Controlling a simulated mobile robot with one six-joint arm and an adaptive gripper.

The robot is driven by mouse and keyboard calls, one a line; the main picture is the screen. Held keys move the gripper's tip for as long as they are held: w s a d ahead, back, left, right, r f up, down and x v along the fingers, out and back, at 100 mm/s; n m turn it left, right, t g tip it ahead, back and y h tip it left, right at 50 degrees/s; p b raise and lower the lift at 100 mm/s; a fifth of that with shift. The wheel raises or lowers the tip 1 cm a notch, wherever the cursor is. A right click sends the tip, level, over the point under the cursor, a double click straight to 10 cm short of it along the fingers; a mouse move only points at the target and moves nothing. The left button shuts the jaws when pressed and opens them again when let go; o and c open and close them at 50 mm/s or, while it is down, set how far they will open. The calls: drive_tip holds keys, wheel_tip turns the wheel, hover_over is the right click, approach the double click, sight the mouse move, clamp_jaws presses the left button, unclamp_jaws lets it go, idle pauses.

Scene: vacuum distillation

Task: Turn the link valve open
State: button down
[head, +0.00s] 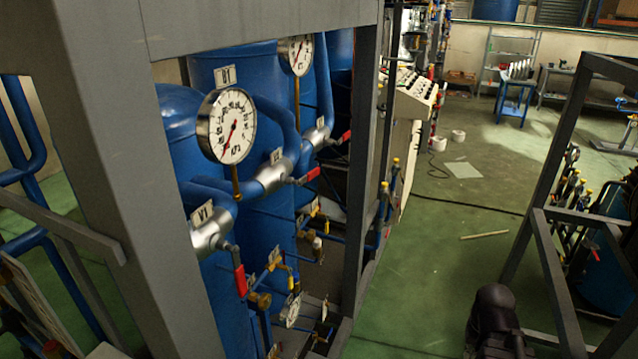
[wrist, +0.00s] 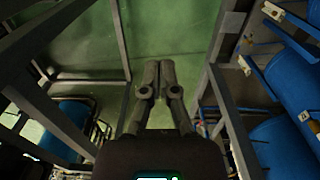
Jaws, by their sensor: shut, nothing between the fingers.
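Several valves with red handles show in the head view on the blue pipework at the left; I cannot tell which one is the link valve. The nearest valve's red handle (head: 240,280) hangs down beside a silver body tagged V1. A middle valve's red handle (head: 307,174) and a farther red handle (head: 342,138) stick out to the right, slightly upward. My gripper (wrist: 159,66) is shut and empty in the wrist view, over green floor between metal frames. It is apart from the valves. A dark part of my arm shows at the lower right of the head view.
A thick grey frame post (head: 110,150) stands in front of the blue tanks. A round gauge (head: 227,126) rises above the pipes. Another grey frame (head: 540,255) stands at the right. Open green floor (head: 430,260) lies between the frames.

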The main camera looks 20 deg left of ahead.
drive_tip(key=shift+a, duration=0.15)
drive_tip(key=shift+w, duration=0.15)
